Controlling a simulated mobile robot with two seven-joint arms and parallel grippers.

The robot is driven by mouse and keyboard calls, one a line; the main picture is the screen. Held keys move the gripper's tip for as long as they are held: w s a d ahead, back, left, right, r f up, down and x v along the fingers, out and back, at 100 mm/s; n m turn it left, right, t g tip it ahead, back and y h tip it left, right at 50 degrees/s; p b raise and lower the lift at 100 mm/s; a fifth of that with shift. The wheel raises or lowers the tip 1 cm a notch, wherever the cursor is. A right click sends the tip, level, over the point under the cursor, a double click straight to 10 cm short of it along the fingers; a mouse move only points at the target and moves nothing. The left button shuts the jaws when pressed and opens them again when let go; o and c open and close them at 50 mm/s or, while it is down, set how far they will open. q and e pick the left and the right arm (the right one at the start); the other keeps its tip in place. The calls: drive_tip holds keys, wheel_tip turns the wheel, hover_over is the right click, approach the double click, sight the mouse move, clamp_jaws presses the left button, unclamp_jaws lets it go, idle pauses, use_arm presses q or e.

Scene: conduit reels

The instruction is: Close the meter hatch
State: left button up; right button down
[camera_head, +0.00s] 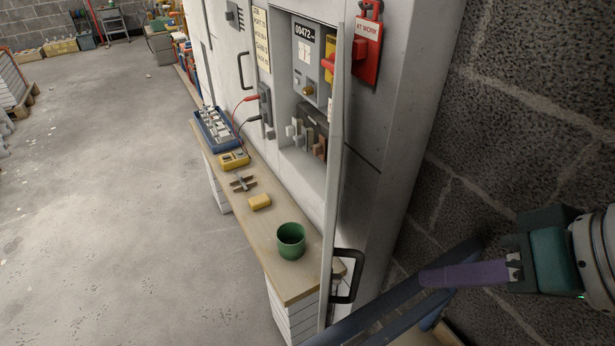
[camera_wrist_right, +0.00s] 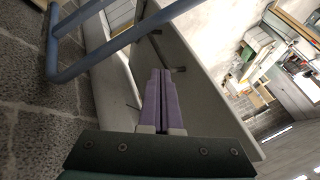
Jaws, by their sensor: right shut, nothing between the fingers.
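The meter hatch (camera_head: 334,170) is a pale grey door standing open, seen nearly edge-on in the head view. A black bar handle (camera_head: 357,277) is on its right-hand face, low down. The open meter compartment (camera_head: 308,165) is to its left, with the meter (camera_head: 304,62) inside. My right gripper (camera_head: 424,277) has purple fingers, shut and empty. It is right of the handle, apart from it in the head view. In the right wrist view the shut fingers (camera_wrist_right: 160,72) point toward a pale panel (camera_wrist_right: 205,95), probably the hatch; contact cannot be told. My left gripper is out of view.
A blue rail (camera_head: 385,305) runs below my right gripper; blue tubing (camera_wrist_right: 75,68) also shows in the wrist view. A wooden bench (camera_head: 283,278) carries a green mug (camera_head: 291,241) and a yellow block (camera_head: 260,202). A red tag (camera_head: 368,52) hangs on the cabinet. A block wall (camera_head: 530,100) is at right.

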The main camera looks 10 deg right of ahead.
drive_tip(key=b, duration=0.2)
approach(359, 278)
drive_tip(key=x, duration=0.4)
drive_tip(key=shift+s+f, duration=0.2)
drive_tip(key=shift+s, duration=0.05)
drive_tip(key=a, duration=0.1)
drive_tip(key=w+a+p, duration=0.1)
drive_tip(key=a, duration=0.1)
drive_tip(key=shift+w+a+f, duration=0.1)
drive_tip(key=shift+a+f, duration=0.05)
drive_tip(key=shift+f, duration=0.05)
drive_tip(key=shift+w+a, duration=0.1)
drive_tip(key=shift+a, duration=0.35)
